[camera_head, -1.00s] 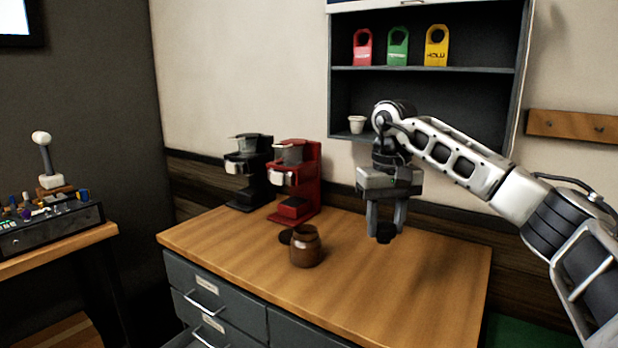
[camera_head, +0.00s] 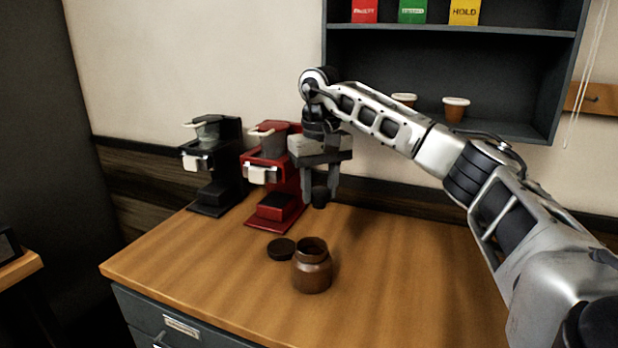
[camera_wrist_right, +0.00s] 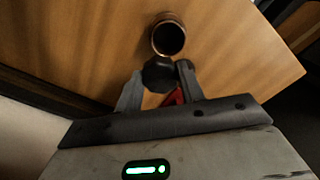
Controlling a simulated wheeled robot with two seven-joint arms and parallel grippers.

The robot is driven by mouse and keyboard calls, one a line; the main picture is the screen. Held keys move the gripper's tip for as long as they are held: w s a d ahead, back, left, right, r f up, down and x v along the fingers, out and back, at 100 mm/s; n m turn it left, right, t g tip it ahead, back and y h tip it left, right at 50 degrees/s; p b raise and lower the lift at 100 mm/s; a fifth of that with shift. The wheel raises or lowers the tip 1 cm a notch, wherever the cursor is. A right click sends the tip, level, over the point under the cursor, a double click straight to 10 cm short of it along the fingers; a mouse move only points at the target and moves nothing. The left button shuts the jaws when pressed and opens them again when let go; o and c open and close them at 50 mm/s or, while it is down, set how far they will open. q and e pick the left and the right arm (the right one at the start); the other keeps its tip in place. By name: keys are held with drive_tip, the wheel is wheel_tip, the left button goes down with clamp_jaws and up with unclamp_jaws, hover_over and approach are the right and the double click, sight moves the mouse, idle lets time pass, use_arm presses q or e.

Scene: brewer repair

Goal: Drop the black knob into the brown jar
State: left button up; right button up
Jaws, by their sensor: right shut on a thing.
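The black knob (camera_head: 320,196) is between the fingers of my right gripper (camera_head: 319,200), which is shut on it and holds it above the wooden counter. The brown jar (camera_head: 312,272) stands upright and open on the counter, lower than the knob and nearer the front. In the right wrist view the open mouth of the jar (camera_wrist_right: 168,38) shows just beyond the knob (camera_wrist_right: 158,74) and the right gripper (camera_wrist_right: 158,85). The knob is apart from the jar in the head view. My left gripper is not in view.
A dark round lid (camera_head: 281,249) lies on the counter (camera_head: 400,270) left of the jar. A red brewer (camera_head: 272,180) and a black brewer (camera_head: 213,165) stand behind, to the left. A shelf (camera_head: 450,130) with cups is on the wall. The counter's right side is clear.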

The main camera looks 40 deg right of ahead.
sight(320, 206)
drive_tip(key=f, duration=0.3)
drive_tip(key=shift+s+f, duration=0.1)
drive_tip(key=shift+s, duration=0.1)
drive_tip(key=shift+w+f, duration=0.1)
drive_tip(key=shift+f, duration=0.8)
drive_tip(key=o, duration=1)
drive_tip(key=shift+o, duration=0.2)
wheel_tip(320, 206, up, 16)
